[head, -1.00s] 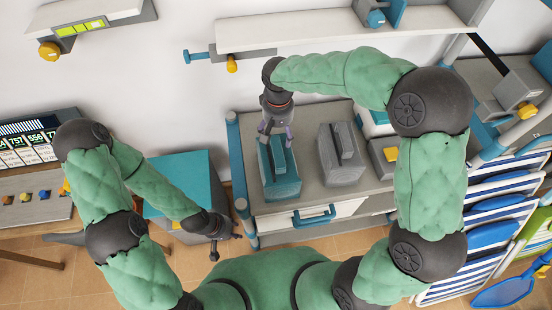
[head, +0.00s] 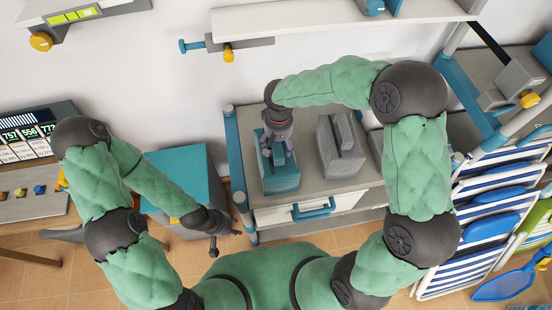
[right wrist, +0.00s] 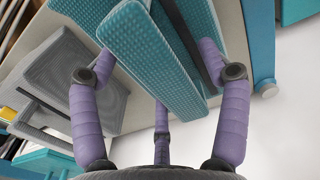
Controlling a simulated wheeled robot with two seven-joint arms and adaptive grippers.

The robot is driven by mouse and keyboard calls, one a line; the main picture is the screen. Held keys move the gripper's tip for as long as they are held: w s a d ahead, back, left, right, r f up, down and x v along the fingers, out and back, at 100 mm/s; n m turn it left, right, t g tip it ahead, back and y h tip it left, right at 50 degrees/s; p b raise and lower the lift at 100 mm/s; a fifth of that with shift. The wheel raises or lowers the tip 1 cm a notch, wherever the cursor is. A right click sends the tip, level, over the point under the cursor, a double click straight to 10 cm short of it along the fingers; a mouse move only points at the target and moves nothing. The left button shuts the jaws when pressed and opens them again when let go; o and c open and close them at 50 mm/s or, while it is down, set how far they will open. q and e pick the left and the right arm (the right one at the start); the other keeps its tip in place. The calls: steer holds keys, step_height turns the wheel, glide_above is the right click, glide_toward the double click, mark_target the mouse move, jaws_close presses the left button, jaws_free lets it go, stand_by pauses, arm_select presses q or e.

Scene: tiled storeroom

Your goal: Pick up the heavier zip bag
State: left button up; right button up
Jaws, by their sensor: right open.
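A teal zip bag (head: 281,181) with a raised ridge on top stands on the cabinet top in the head view. A similar grey zip bag (head: 341,150) stands just right of it. My right gripper (head: 277,157) points down at the teal bag's top and hides part of it. In the right wrist view its purple fingers (right wrist: 160,90) are spread open, with the teal bag (right wrist: 150,55) beyond and between them; contact cannot be told. The grey bag (right wrist: 65,85) shows at left there. My left gripper (head: 226,240) is low at left, empty, its fingers apart.
The bags stand on a grey cabinet (head: 256,214) with a blue-handled drawer (head: 313,210). A teal-topped box (head: 182,176) stands left, below my left forearm. Striped folding chairs (head: 485,215) lean at right. A wall shelf (head: 340,17) runs above.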

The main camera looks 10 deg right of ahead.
jaws_close()
steer(key=shift+w+r, duration=0.1)
steer(key=shift+r, duration=0.05)
steer(key=shift+r, duration=0.15)
